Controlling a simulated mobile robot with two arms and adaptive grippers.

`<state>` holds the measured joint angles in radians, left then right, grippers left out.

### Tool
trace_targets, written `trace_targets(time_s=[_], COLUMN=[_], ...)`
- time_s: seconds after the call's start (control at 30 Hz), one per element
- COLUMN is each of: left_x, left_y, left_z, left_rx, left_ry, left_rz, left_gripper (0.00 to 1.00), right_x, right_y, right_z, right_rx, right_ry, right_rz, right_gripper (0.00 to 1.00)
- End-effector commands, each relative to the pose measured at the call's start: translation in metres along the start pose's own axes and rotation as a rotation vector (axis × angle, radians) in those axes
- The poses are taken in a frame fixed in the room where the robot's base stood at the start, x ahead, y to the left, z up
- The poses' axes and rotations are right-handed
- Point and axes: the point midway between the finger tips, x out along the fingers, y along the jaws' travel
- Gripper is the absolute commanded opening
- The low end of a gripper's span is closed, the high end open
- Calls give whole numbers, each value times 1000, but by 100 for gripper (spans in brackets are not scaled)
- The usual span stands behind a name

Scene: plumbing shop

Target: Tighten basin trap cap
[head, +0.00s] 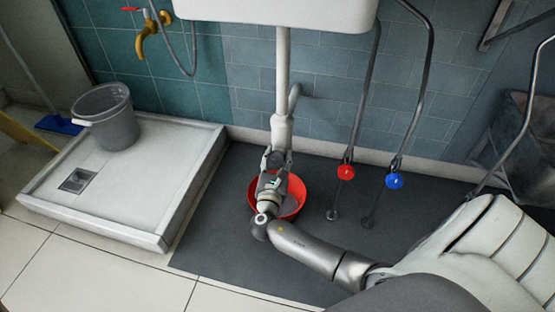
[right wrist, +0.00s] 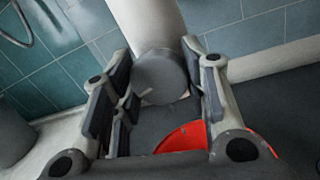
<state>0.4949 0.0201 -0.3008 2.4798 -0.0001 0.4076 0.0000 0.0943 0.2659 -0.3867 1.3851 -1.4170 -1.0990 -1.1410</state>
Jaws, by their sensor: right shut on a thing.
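The white basin trap (head: 282,130) hangs on a pipe under the basin (head: 280,12). In the right wrist view, its round grey cap (right wrist: 160,77) faces me between my right gripper's fingers. My right gripper (head: 276,160) reaches up to the trap's lower end and is shut on the cap, with one finger on each side. In the head view the gripper hides the cap. My left gripper is not in view.
A red bowl (head: 294,198) stands on the dark mat (head: 215,235) below the trap. Red (head: 346,172) and blue (head: 394,181) valve handles are on pipes to the right. A grey bucket (head: 112,122) stands on the white shower tray (head: 150,190) at left.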

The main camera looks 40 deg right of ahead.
Motion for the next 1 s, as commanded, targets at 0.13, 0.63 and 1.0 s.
trace_targets(time_s=[0.13, 0.63, 1.0], left_x=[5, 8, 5], left_y=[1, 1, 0], left_z=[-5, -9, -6], left_rx=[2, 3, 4], left_ry=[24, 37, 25], left_rz=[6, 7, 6], left_gripper=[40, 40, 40], right_x=[-1, -1, -3], right_y=[0, 0, 0], right_z=[-2, -1, -1], right_rx=[74, 87, 86], right_ry=[-6, -7, -7], right_rz=[-1, 0, 0], right_gripper=[17, 61, 63])
